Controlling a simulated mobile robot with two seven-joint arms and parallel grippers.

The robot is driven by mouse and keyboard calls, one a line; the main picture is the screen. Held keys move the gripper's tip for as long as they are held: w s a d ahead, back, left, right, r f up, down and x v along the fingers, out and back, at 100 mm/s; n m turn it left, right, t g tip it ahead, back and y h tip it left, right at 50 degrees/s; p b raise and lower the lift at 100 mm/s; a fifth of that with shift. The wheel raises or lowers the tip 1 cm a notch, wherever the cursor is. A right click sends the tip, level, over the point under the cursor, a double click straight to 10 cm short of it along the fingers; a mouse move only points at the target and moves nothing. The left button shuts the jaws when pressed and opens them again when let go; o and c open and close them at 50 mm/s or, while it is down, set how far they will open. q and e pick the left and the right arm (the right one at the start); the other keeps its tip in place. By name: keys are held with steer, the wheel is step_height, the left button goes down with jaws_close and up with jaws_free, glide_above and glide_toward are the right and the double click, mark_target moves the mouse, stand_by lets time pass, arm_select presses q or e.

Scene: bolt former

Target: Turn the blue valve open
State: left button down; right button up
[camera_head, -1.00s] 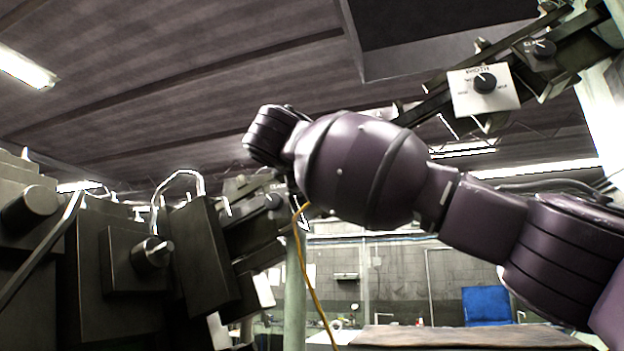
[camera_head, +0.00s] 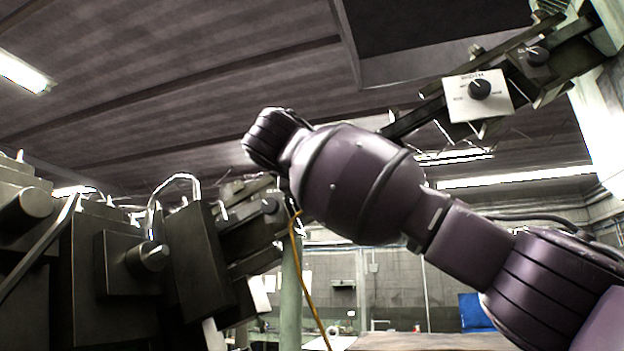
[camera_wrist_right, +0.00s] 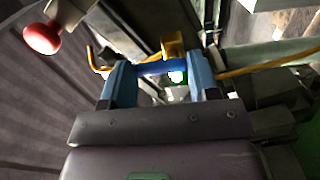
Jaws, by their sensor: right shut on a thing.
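The blue valve (camera_wrist_right: 163,68) shows in the right wrist view as a short blue bar on a yellow pipe fitting (camera_wrist_right: 173,47). My right gripper (camera_wrist_right: 160,76) has light-blue fingers on either side of the bar and is shut on it. In the head view my right arm reaches in from the right across the middle. Its gripper and the valve cannot be made out there, hidden beyond the wrist. My left gripper is in neither view.
A yellow line (camera_head: 302,275) hangs below my wrist. Dark machinery with knobs (camera_head: 147,257) fills the left. A white dial plate (camera_head: 478,95) is at upper right. A red knob (camera_wrist_right: 42,38) is at upper left in the wrist view.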

steer(key=o, duration=0.9)
steer(key=shift+s, duration=0.1)
steer(key=b+v, duration=0.2)
steer(key=v, duration=0.8)
steer(key=shift+s+a, duration=0.15)
steer(key=shift+s, duration=0.15)
